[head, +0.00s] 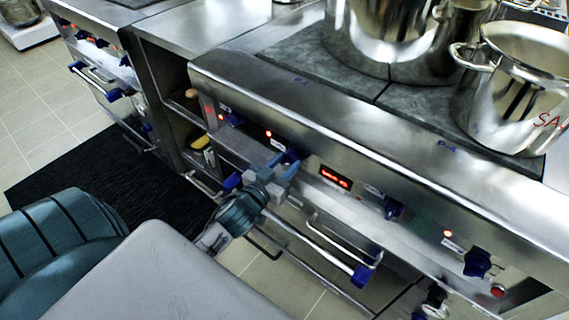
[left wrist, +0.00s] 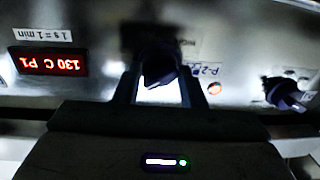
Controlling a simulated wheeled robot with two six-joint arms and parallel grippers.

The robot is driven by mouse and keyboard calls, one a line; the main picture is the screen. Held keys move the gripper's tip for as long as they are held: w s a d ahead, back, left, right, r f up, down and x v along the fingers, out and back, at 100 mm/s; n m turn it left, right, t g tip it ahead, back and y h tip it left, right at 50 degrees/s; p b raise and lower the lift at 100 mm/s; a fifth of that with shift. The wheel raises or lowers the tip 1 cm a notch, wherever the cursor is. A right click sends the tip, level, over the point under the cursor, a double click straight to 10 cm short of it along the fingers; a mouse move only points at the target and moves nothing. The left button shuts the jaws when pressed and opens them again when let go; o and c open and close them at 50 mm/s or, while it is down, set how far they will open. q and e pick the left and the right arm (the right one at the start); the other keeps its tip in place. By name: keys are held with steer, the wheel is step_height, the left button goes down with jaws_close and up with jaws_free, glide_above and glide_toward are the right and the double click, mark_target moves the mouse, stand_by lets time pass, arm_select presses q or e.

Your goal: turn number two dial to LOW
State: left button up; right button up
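The number two dial is the dark knob (left wrist: 158,66) beside the P-2 label in the left wrist view, where the panel looks upside down. In the head view this blue dial (head: 292,154) is on the stove's front panel, left of the red display, partly hidden by my gripper. My left gripper (head: 284,168) is at the dial. In the left wrist view its two fingers (left wrist: 162,92) stand apart, one on each side of the knob, with a bright gap between them. I cannot tell whether they touch it. The dial's setting marks are too dark to read. My right gripper is not in view.
Other blue dials (head: 232,119) (head: 393,208) (head: 478,263) line the panel. A red display (head: 335,177) reads 130 C P1 in the wrist view. An oven handle (head: 318,243) runs below. Large steel pots (head: 515,85) stand on the stove top. A black mat (head: 95,160) lies on the floor.

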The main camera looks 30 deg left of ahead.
arm_select(q)
steer(key=shift+m, duration=0.3)
steer(key=m, duration=1)
steer(key=shift+f+m+t+h, duration=0.1)
steer(key=shift+m+t+h, duration=0.2)
stand_by(0.6)
steer(key=o, duration=0.8)
steer(key=shift+o, duration=0.9)
steer(key=shift+s+f, duration=0.1)
